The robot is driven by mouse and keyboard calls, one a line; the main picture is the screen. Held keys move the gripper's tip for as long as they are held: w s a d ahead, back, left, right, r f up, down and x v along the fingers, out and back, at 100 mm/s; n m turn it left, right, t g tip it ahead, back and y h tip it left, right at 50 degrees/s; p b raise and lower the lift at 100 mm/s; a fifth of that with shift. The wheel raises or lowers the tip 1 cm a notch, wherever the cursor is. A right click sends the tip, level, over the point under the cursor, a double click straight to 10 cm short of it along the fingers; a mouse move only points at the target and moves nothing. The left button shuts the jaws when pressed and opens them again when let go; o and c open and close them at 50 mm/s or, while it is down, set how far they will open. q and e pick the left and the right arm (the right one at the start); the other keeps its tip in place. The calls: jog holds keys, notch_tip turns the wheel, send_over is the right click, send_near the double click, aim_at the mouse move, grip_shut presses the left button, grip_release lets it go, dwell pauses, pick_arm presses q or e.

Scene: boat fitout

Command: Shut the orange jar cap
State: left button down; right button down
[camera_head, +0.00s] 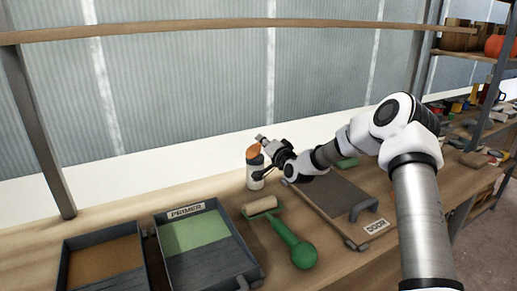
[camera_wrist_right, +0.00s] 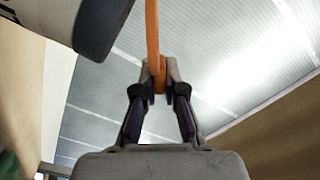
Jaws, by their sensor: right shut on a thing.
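The jar (camera_head: 254,179) stands upright on the bench, pale with a dark upper band. Its orange cap (camera_head: 253,152) shows at the top. My right gripper (camera_head: 264,157) reaches the cap from the right. In the right wrist view the cap (camera_wrist_right: 152,30) is a thin orange strip seen edge-on, and my right fingertips (camera_wrist_right: 160,76) are closed on its lower end. A dark grey rounded body (camera_wrist_right: 98,25), probably the jar, lies to the left, with a gap between it and the strip. My left gripper is not in view.
A green-handled roller (camera_head: 290,241) lies in front of the jar. The PRIMER tray (camera_head: 165,240) and another tray (camera_head: 66,262) stand at front left. A brown board with a dark handle, labelled DOOR (camera_head: 375,227), lies to the right under my arm.

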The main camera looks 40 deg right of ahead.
jog(key=shift+s+d+f+m+b, duration=0.1)
jog(key=shift+d+f+m+b, duration=0.25)
jog(key=shift+f+m+b, duration=0.55)
jog(key=shift+s+d+f+m+b, duration=0.1)
jog(key=shift+d+f+m+b, duration=0.25)
jog(key=shift+m+b, duration=0.95)
jog(key=c, duration=1.2)
grip_release()
jog(key=shift+w, duration=0.1)
jog(key=v, duration=0.7)
jog(key=shift+s+a, duration=0.1)
jog(key=shift+s, duration=0.15)
